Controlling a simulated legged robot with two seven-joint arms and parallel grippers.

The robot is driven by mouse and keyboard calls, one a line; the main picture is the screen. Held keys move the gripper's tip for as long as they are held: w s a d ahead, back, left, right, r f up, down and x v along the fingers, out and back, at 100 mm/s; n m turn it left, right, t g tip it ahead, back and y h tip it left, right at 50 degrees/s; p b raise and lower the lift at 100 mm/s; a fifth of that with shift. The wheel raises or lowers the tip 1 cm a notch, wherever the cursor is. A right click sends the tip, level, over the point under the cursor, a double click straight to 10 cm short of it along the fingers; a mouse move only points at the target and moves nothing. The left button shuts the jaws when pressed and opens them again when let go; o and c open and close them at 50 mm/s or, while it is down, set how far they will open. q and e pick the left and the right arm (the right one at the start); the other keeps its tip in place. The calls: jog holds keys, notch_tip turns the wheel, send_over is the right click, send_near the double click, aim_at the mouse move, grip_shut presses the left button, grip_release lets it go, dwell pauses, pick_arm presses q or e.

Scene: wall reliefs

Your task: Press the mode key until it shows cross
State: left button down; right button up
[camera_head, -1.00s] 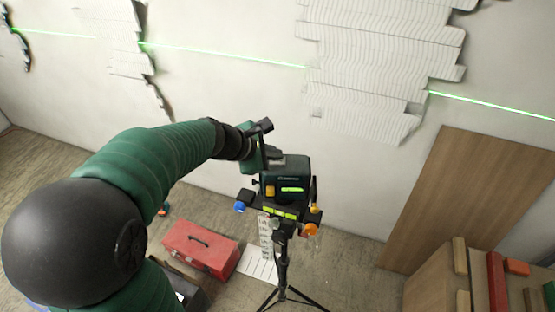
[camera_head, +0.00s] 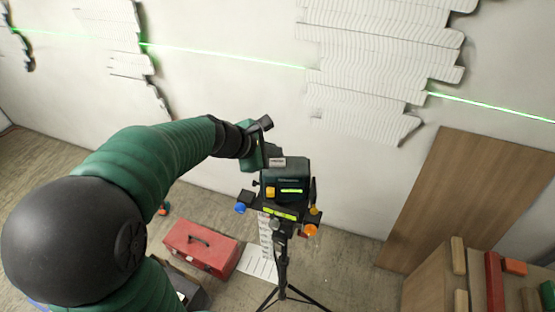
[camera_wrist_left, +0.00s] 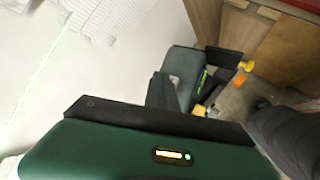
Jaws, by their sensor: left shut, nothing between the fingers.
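The laser level (camera_head: 291,179) is a dark green-black box on a tripod, with a lit green strip and a yellow part on its front. A small grey key or label plate (camera_head: 278,161) shows on its top. A single green horizontal line (camera_head: 225,53) runs across the wall; no vertical line shows. My left gripper (camera_head: 264,155) is shut and empty, beside the top left of the laser level; contact cannot be told. In the left wrist view the laser level (camera_wrist_left: 186,68) is partly hidden behind the gripper. My right gripper is not in view.
Pale reliefs (camera_head: 375,65) hang on the wall. The tripod (camera_head: 283,265) carries blue and orange knobs. A red toolbox (camera_head: 201,248) sits on the floor to the left. A wooden panel (camera_head: 465,195) leans at the right, near a block-covered wooden board (camera_head: 430,290).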

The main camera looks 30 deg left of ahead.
aim_at(275, 163)
pick_arm(q)
jog(key=shift+r, duration=0.1)
notch_tip(275, 163, up, 5)
jog(key=p, duration=0.4)
jog(key=shift+p, duration=0.4)
dwell(0.4)
jog(key=s+d+f+m+g+y, duration=0.1)
jog(key=s+d+f+m+g, duration=0.2)
jog(key=s+d+f+m, duration=0.65)
jog(key=s+d+f+m+g+y, duration=0.1)
jog(key=s+d+f+m+g, duration=0.4)
jog(key=m, duration=1)
notch_tip(275, 163, down, 16)
jog(key=a+t+b, duration=0.1)
jog(key=a+b, duration=0.2)
jog(key=b, duration=1.1)
jog(key=shift+t, duration=0.3)
